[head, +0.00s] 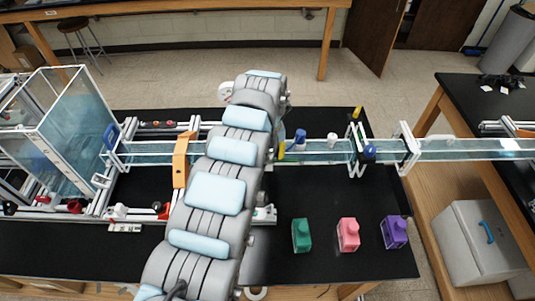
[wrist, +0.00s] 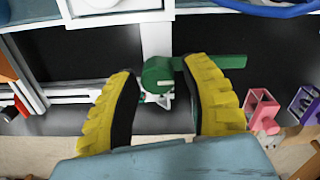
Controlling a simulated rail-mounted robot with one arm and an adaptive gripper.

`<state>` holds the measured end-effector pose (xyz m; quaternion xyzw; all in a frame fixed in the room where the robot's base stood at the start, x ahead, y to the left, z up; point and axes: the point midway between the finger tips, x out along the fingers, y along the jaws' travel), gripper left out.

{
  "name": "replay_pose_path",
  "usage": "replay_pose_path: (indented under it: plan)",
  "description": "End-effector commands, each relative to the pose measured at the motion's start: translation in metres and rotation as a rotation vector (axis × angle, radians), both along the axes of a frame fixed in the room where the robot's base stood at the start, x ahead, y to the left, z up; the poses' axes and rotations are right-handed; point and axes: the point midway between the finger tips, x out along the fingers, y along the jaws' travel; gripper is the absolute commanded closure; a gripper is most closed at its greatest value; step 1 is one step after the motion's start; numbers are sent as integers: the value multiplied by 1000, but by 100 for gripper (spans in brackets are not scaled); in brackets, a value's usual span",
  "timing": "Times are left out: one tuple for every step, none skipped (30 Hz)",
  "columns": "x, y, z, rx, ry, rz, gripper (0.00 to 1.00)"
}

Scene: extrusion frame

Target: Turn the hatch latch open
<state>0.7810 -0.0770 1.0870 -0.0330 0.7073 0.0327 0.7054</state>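In the wrist view, a green round knob (wrist: 158,75) sits in front of a white upright post, with a green bar (wrist: 228,61) reaching to its right. I take these as the hatch latch; the bar lies about level. My gripper (wrist: 160,78) has two yellow ribbed fingers spread wide, one on each side of the knob. The right finger overlaps part of the bar, and I cannot tell whether it touches. In the head view my arm hides the latch and most of the gripper. I cannot make out the hatch panel clearly.
A clear-walled box (head: 62,130) stands at left. An orange bracket (head: 181,160) is beside my arm.

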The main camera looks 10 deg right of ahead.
Motion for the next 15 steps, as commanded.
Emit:
replay_pose_path:
  plan:
    - [0, 0, 0, 0, 0, 0, 42]
    - [0, 0, 0, 0, -1, 1, 42]
    - [0, 0, 0, 0, -1, 1, 42]
    - [0, 1, 0, 0, -1, 1, 42]
    - [0, 1, 0, 0, -1, 1, 42]
    - [1, 1, 0, 0, -2, 1, 42]
    - [1, 1, 0, 0, -2, 1, 42]
    - [1, 1, 0, 0, -2, 2, 42]
    - [1, 1, 0, 0, -2, 2, 42]
    - [1, 1, 1, 0, -2, 2, 42]
    - [1, 1, 2, 0, -3, 2, 42]
    - [1, 1, 4, 0, -4, 2, 42]
    - [1, 1, 6, 0, -4, 2, 42]
    - [1, 1, 9, 0, -4, 2, 42]
    - [1, 1, 13, 0, -4, 2, 42]
